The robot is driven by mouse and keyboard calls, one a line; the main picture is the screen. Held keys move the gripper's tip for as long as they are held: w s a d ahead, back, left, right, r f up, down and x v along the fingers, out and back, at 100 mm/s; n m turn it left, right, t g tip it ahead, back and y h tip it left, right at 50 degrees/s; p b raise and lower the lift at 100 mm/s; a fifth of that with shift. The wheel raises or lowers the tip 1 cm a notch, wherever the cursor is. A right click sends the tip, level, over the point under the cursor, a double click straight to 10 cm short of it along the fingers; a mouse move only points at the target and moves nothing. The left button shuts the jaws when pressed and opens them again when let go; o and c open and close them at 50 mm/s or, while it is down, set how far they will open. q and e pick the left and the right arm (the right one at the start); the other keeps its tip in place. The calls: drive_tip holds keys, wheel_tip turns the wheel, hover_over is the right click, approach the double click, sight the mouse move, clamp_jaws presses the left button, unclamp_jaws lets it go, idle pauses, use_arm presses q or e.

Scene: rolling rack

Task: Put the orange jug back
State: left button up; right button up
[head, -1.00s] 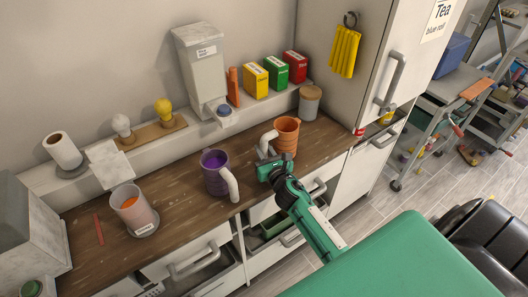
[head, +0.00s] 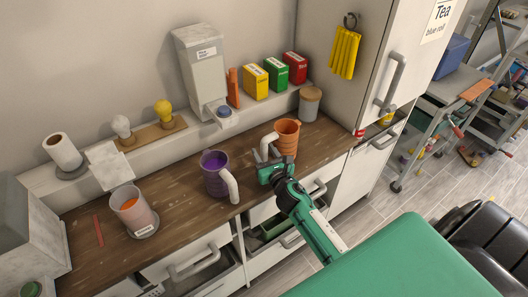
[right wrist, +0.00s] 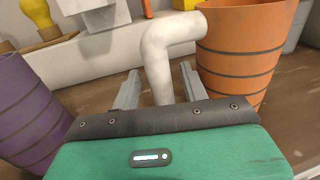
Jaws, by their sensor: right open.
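The orange jug (head: 287,138) stands upright on the wooden counter (head: 183,208), right of the purple jug. Its pale handle (head: 268,143) points left and toward me. My right gripper (head: 265,161) is open at this handle. In the right wrist view the two grey fingers of the right gripper (right wrist: 158,88) are on either side of the lower part of the white handle (right wrist: 160,62). The orange jug's ribbed body (right wrist: 240,55) is just right of the right finger. Whether the fingers touch the handle I cannot tell. My left gripper is not in view.
The purple jug (head: 214,175) with a pale handle stands left of my right gripper; it shows close in the right wrist view (right wrist: 28,115). A pinkish cup (head: 133,210) stands further left.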

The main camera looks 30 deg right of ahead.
drive_tip(key=s, duration=0.3)
drive_tip(key=s+b, duration=0.1)
drive_tip(key=s, duration=0.2)
drive_tip(key=s+a+b, duration=0.1)
drive_tip(key=s, duration=0.3)
drive_tip(key=shift+f, duration=0.15)
drive_tip(key=shift+s+a, duration=0.15)
drive_tip(key=shift+s, duration=0.55)
